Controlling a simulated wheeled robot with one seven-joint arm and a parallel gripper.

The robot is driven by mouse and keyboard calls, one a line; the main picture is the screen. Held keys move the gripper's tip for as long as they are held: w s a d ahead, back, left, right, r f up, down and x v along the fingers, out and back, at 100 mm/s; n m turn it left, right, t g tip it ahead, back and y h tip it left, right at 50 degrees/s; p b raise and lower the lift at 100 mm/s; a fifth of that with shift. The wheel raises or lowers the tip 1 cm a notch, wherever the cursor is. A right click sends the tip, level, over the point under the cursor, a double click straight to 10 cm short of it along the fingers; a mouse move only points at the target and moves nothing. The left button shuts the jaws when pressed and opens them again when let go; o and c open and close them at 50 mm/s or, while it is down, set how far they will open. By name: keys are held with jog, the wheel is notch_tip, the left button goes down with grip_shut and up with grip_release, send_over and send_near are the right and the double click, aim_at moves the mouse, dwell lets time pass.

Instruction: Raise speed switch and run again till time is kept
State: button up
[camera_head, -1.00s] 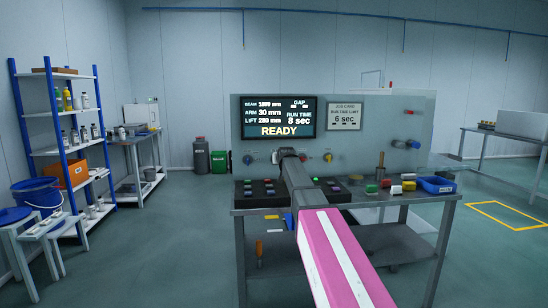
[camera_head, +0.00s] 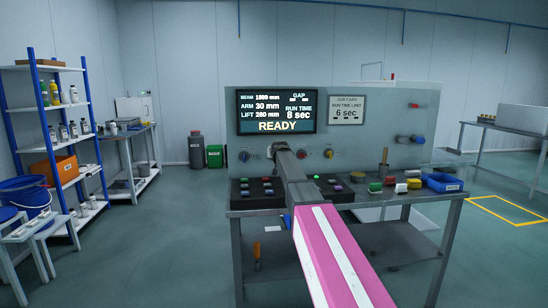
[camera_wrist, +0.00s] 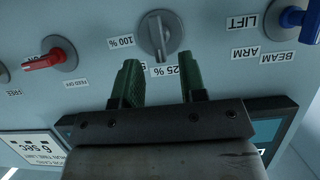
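The panel (camera_head: 350,150) stands on a bench. Its screen (camera_head: 277,112) reads READY, run time 8 sec, arm 30 mm. A card (camera_head: 347,109) gives a run time limit of 6 sec. In the wrist view, which is upside down, the grey speed switch (camera_wrist: 157,34) has labels 100 %, 25 % and one partly hidden between them. In the head view my arm hides the switch and fingers.
Button boxes (camera_head: 256,192), loose coloured pieces and a blue tray (camera_head: 442,183) lie on the bench. Shelves (camera_head: 62,150) stand left.

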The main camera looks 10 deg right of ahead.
jog(key=x, duration=0.4)
jog(key=shift+w+f, duration=0.1)
jog(key=shift+w, duration=0.1)
grip_shut()
jog(key=m+y, duration=0.2)
jog(key=m, duration=0.1)
jog(key=shift+d, duration=0.3)
jog(key=shift+d+f+m+t+y, duration=0.15)
jog(key=shift+m+t+y, duration=0.15)
jog(key=shift+m+y, duration=0.9)
jog(key=shift+m, duration=0.4)
